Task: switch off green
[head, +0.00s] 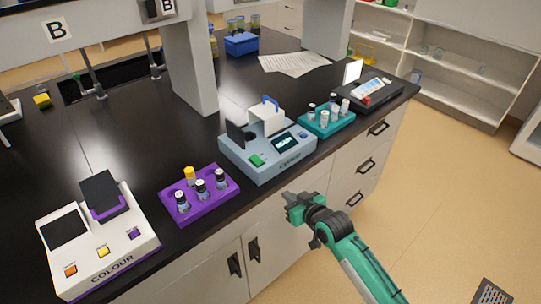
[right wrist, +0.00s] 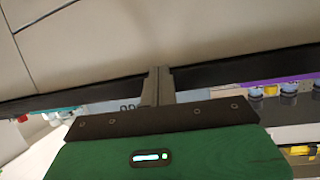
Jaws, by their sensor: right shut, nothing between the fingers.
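A grey-blue bench instrument (head: 270,150) stands near the front edge of the black bench. A green button (head: 257,160) is on its front left, and a lit dark display (head: 286,143) is beside it. A blue button (head: 303,135) sits at its right. My right gripper (head: 291,208) is shut and empty, in front of the bench edge and below the instrument, apart from it. In the right wrist view its closed fingers (right wrist: 158,85) point at the pale cabinet front and dark bench edge. My left gripper is not in view.
A white instrument (head: 120,250) with orange, yellow and purple buttons stands at the left. A purple rack (head: 208,211) and a teal rack (head: 333,128) hold vials on either side of the grey-blue instrument. A grey pillar (head: 190,65) rises behind. Floor at right is clear.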

